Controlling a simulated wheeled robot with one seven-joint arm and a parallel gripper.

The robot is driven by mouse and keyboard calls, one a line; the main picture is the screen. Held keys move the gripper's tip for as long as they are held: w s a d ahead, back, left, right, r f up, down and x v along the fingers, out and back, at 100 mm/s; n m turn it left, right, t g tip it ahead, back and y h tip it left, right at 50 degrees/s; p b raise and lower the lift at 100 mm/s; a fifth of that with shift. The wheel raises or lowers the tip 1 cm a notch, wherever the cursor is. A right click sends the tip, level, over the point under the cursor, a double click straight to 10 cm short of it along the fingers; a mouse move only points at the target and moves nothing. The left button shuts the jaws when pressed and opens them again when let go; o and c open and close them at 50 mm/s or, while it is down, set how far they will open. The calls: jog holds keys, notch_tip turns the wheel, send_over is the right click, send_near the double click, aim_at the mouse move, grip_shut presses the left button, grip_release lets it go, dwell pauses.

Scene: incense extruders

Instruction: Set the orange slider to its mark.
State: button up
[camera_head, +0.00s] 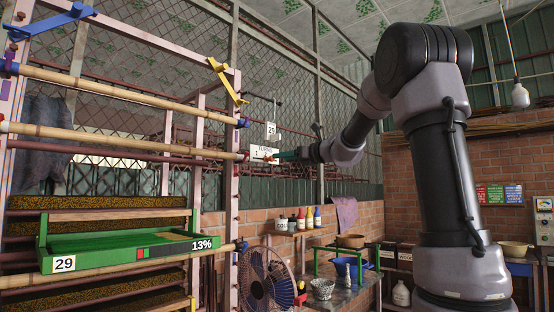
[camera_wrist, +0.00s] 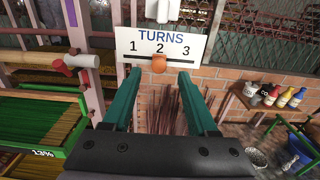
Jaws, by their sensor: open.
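A white sign (camera_wrist: 190,44) reads TURNS with the numbers 1, 2 and 3 above a dark slot line. The orange slider (camera_wrist: 159,64) sits on that line just below the 2. No separate mark on the scale can be made out. My gripper (camera_wrist: 160,75) has two teal fingers, open and apart, pointing at the sign. The slider appears between the fingertips; I cannot tell how far in front of it they are. In the head view my gripper (camera_head: 277,155) is close to the sign (camera_head: 260,147), partly covering it.
A small white card (camera_head: 271,131) hangs above the sign. A pink rack with bamboo poles (camera_head: 120,139) and a green tray (camera_head: 110,249) marked 29 and 13% stands at left. A fan (camera_head: 266,279) stands below. Bottles (camera_wrist: 283,95) stand on a shelf at right.

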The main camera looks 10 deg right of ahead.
aim_at(269, 159)
jog(key=shift+x, duration=1.9)
grip_shut()
